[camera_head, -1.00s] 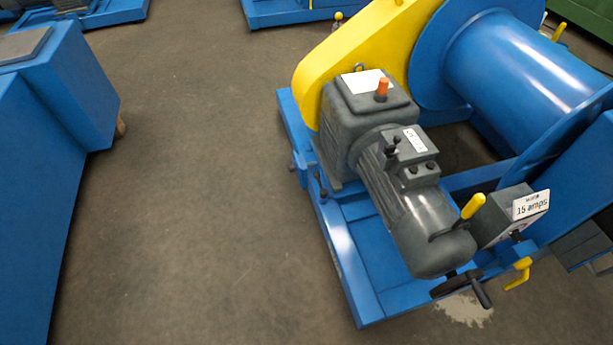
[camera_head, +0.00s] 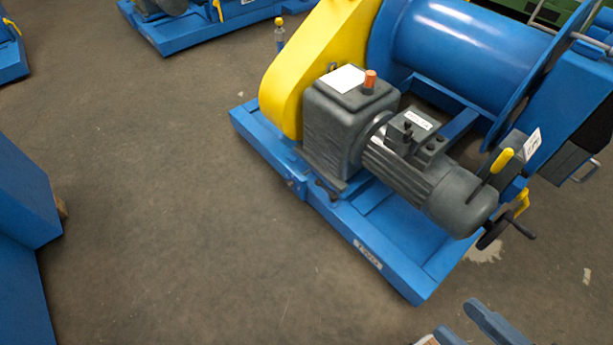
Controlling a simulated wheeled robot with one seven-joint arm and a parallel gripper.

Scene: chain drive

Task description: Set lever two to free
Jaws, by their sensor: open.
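A blue winch machine with a blue drum (camera_head: 465,45) and a yellow chain guard (camera_head: 305,65) stands ahead. A small plate on its base frame (camera_head: 368,254) seems to read "TWO". A lever with a yellow grip (camera_head: 503,160) stands tilted at the end of the grey motor (camera_head: 430,185). A second yellow handle (camera_head: 522,203) sits just below it, partly hidden. A yellow-knobbed post (camera_head: 280,35) stands behind the guard. I cannot read any lever's position marking. My gripper (camera_head: 453,320) is open and empty at the bottom right edge, apart from the machine and mostly cut off.
A black handwheel (camera_head: 495,231) with a crank projects from the motor end. An orange cap (camera_head: 370,80) tops the grey gearbox (camera_head: 345,125). Blue structures stand at the left edge (camera_head: 20,200) and at the back (camera_head: 200,30). The floor left of and before the machine is clear.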

